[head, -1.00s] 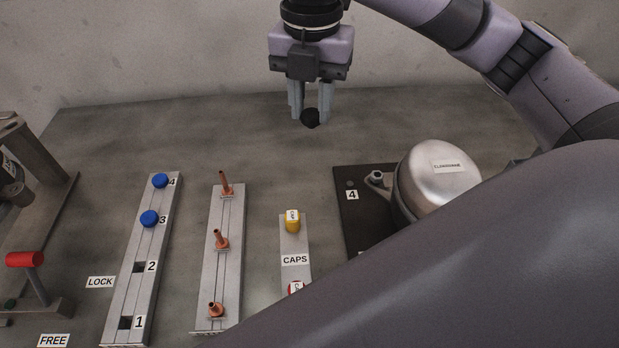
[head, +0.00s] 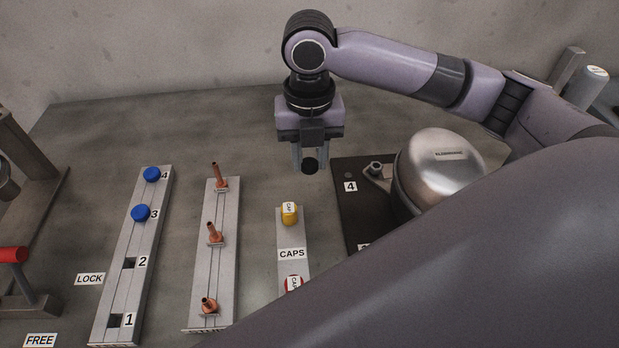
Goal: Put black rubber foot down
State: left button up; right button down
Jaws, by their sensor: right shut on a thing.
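The black rubber foot (head: 310,166) is between the fingertips of my right gripper (head: 309,162), which is shut on it. The gripper points down over the bench, beyond the caps strip and just left of the dark pallet's far-left corner. The foot appears to be above the bench, though its exact height is hard to tell. My left gripper is not in view.
A dark pallet (head: 350,209) marked 4 carries a silver compressor (head: 440,165). A caps strip (head: 292,237), a strip with copper stubs (head: 223,257) and a numbered strip with blue pieces (head: 148,240) lie left. My arm hides the lower right.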

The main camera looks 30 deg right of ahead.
aim_at(309, 164)
jog(key=shift+f, duration=3)
jog(key=c, duration=0.8)
grip_release()
jog(key=shift+f, duration=0.1)
notch_tip(309, 164, up, 12)
jog(key=shift+r, duration=0.2)
jog(key=shift+f, duration=0.1)
